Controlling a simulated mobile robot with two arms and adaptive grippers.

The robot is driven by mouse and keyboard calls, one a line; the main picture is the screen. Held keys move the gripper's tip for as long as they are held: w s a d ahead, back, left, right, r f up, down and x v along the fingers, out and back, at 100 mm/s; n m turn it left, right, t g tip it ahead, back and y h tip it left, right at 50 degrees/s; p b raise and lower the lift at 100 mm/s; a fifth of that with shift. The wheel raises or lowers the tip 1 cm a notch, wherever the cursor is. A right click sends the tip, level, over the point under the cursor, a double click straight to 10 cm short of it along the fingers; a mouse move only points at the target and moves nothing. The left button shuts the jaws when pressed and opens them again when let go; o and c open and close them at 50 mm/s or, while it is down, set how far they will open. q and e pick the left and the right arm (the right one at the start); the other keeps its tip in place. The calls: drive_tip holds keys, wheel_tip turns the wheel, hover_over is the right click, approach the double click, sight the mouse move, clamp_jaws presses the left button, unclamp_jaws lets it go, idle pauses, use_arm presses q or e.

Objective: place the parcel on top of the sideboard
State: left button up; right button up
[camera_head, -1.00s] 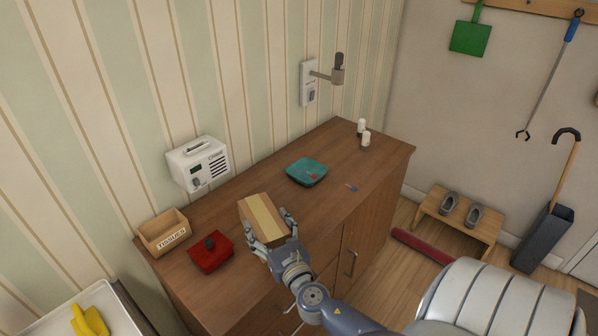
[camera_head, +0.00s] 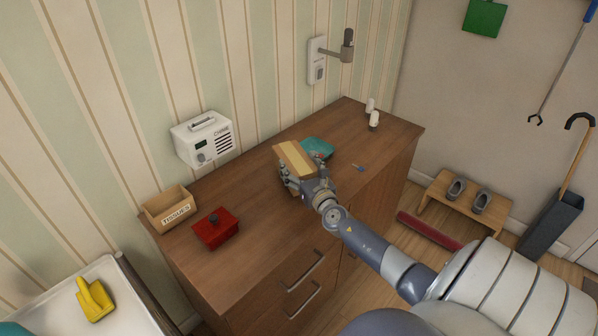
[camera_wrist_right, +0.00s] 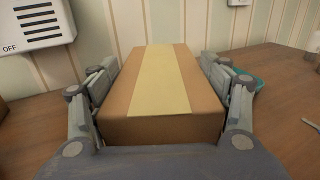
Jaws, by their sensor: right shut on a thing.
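The parcel is a brown cardboard box with a pale yellow strip along its top; it shows in the head view (camera_head: 294,158) and fills the middle of the right wrist view (camera_wrist_right: 160,95). My right gripper (camera_head: 305,178) is shut on the parcel, with a finger along each side in the wrist view. The sideboard (camera_head: 262,208) is a brown wooden cabinet against the striped wall. The parcel is over the middle of its top; I cannot tell whether it touches the surface. My left gripper is not in view.
A white chime unit (camera_head: 203,139) is on the wall.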

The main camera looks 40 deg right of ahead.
drive_tip(key=shift+f+b, duration=0.6)
drive_tip(key=shift+f, duration=0.9)
drive_tip(key=shift+f, duration=0.15)
drive_tip(key=o, duration=1.4)
drive_tip(key=shift+s+a, duration=0.1)
drive_tip(key=shift+c, duration=0.2)
